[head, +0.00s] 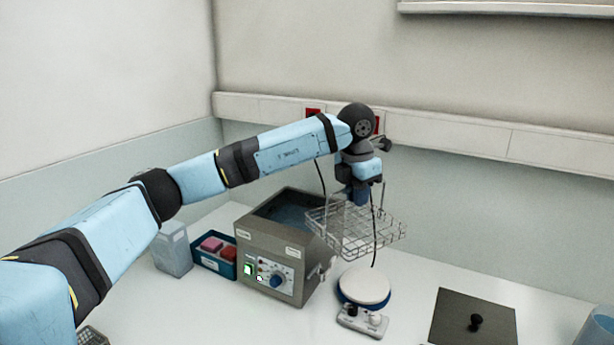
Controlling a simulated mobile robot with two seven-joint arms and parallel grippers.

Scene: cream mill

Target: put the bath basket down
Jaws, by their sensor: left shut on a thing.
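The wire bath basket (385,240) hangs in the air in the middle of the head view. My left gripper (361,196) points down and is shut on the basket; its fingertips are partly hidden by the wires and the gripper body. The grey water bath (262,248) stands open on the bench, with dark blue showing inside. The basket is to the right of the bath's opening and overlaps its right edge in the picture. My right gripper is not in view.
A hotplate (365,286) with a white round top stands below the basket. A flat dark lid (450,318) with a black knob lies at right. A blue tray (227,268) with red blocks and a clear container (173,252) stand left of the bath. White bench shows between hotplate and lid.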

